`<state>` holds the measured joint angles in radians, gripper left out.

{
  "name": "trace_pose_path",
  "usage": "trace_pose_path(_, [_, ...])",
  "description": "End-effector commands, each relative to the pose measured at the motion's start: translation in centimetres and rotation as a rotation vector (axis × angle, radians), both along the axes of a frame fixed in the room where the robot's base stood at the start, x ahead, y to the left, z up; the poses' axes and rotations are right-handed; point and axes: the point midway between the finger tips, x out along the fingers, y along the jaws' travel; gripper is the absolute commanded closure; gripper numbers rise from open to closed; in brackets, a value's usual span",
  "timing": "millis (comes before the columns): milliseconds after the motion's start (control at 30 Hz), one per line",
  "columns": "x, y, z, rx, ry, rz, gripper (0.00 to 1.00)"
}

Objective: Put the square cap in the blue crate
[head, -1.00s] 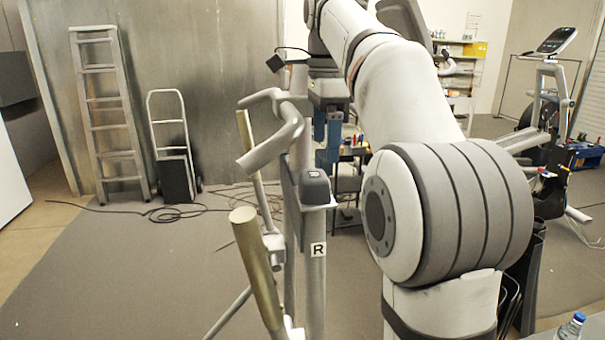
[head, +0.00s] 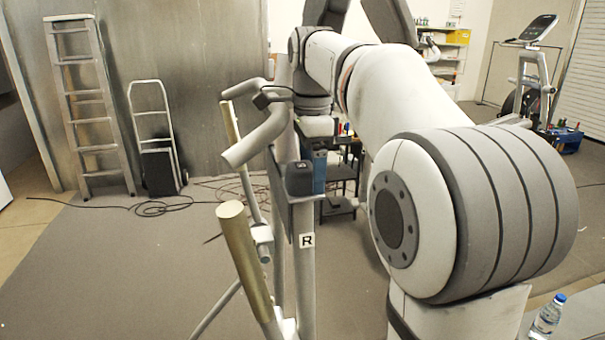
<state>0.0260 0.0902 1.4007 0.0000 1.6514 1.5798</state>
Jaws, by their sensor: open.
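The square cap (head: 300,178) is a dark block with rounded edges. It sits on a flat plate at the top of the post marked R on the near elliptical machine. My gripper (head: 317,178) hangs pointing down just behind and to the right of the cap, open. One blue finger shows clearly; the rest is partly hidden by the cap and the machine, and I cannot tell whether it touches the cap. A blue crate (head: 570,141) is on the floor at the far right, beside another exercise machine, with its contents too small to tell.
The near machine's handlebars (head: 246,262) rise left of the cap. A dark shelf cart (head: 340,208) stands behind it. A ladder (head: 92,110) and a hand truck (head: 155,140) lean at the back wall. A water bottle (head: 548,315) stands at the lower right. Left floor is mostly open, with cables.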

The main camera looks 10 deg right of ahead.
Motion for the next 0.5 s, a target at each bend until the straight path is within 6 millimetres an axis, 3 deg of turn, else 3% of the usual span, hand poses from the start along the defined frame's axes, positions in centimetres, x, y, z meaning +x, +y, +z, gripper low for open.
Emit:
trace_pose_path(167, [0.00, 0.02, 0.03, 0.000, -0.001, 0.001, 0.13])
trace_pose_path(500, [0.00, 0.06, 0.05, 0.000, -0.001, 0.001, 0.41])
